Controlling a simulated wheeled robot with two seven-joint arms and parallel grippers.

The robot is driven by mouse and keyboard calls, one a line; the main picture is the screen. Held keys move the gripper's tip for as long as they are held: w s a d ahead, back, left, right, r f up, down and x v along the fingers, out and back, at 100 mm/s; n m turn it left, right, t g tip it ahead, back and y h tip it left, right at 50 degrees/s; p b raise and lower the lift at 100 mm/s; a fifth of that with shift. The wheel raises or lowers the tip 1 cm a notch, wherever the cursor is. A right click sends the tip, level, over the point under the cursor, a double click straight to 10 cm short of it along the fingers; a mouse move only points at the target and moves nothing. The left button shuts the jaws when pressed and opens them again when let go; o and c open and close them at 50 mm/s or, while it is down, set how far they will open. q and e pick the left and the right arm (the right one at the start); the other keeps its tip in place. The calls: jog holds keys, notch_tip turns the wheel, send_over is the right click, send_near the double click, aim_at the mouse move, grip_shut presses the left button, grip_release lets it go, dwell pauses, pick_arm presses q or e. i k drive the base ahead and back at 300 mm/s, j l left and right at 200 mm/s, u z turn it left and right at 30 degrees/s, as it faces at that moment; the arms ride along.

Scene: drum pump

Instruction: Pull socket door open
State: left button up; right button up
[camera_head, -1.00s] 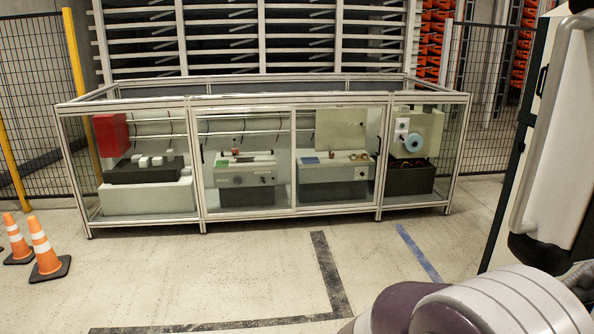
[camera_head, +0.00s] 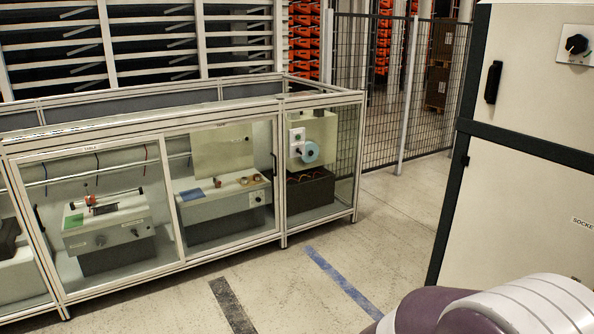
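A tall cream cabinet with dark edges stands at the right of the head view. Its lower panel, the socket door (camera_head: 520,215), carries a label (camera_head: 583,223) cut off by the picture edge that begins "SOCKE". The lower door looks closed. The upper panel (camera_head: 535,70) has a black handle (camera_head: 493,82) and a black rotary knob (camera_head: 577,45). No handle of the lower door shows clearly. A rounded white and purple part of my own body fills the bottom right corner. Neither of my grippers is in view.
A long glazed enclosure (camera_head: 150,133) with aluminium frames holds machines on the left. A mesh fence (camera_head: 385,90) stands behind. The floor between enclosure and cabinet is clear, marked with a blue strip (camera_head: 340,280) and a dark strip (camera_head: 232,305).

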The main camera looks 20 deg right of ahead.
aim_at(518, 214)
jog(key=i+l+z, duration=0.1)
jog(key=i+z, duration=0.35)
jog(key=i+j+z, duration=0.1)
jog(key=i+z, duration=0.35)
jog(key=i+j+z, duration=0.15)
jog(key=i+z, duration=0.3)
jog(key=i+l+z, duration=0.15)
jog(key=z, duration=0.3)
jog(key=i+z, duration=0.2)
jog(key=z, duration=0.25)
jog(key=i+z, duration=0.2)
jog(key=z, duration=0.2)
jog(key=i+z, duration=0.2)
jog(key=z, duration=0.25)
jog(key=i+j+z, duration=0.1)
jog(key=z, duration=0.35)
